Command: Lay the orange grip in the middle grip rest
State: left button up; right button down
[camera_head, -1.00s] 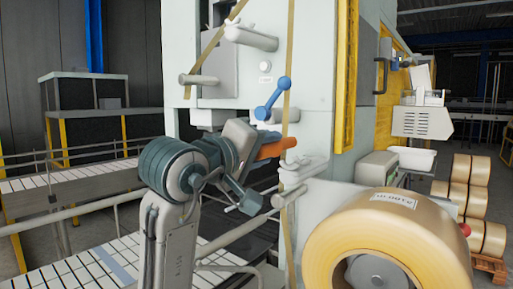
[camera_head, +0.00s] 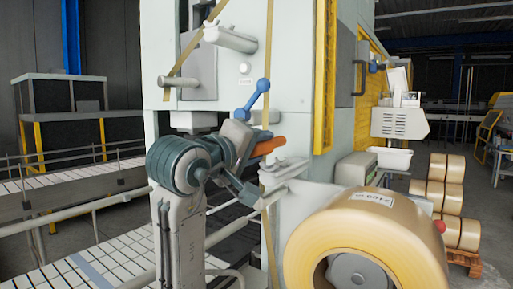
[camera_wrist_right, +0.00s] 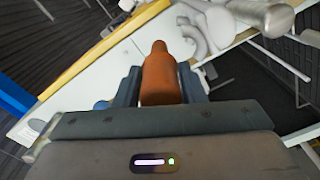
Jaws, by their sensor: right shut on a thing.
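The orange grip (camera_head: 268,146) is held in my right gripper (camera_head: 247,158), in front of the pale machine. It points to the right in the head view. The right wrist view shows the orange grip (camera_wrist_right: 160,76) upright between the two dark fingers, clear of other surfaces at its tip. A pale bracket (camera_head: 284,168) on the machine front is just below and right of the grip; I cannot tell whether it is the middle grip rest. Pale curved parts (camera_wrist_right: 205,28) show beyond the grip in the wrist view. My left gripper is not in view.
A blue-ended lever (camera_head: 254,98) is just above the grip. A large tape roll (camera_head: 320,235) stands at the lower right. Pale rods (camera_head: 230,38) stick out of the machine higher up.

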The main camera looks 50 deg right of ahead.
jog(key=shift+f, duration=0.25)
jog(key=shift+f+b, duration=1.05)
jog(key=shift+f, duration=0.1)
grip_release()
dwell(0.6)
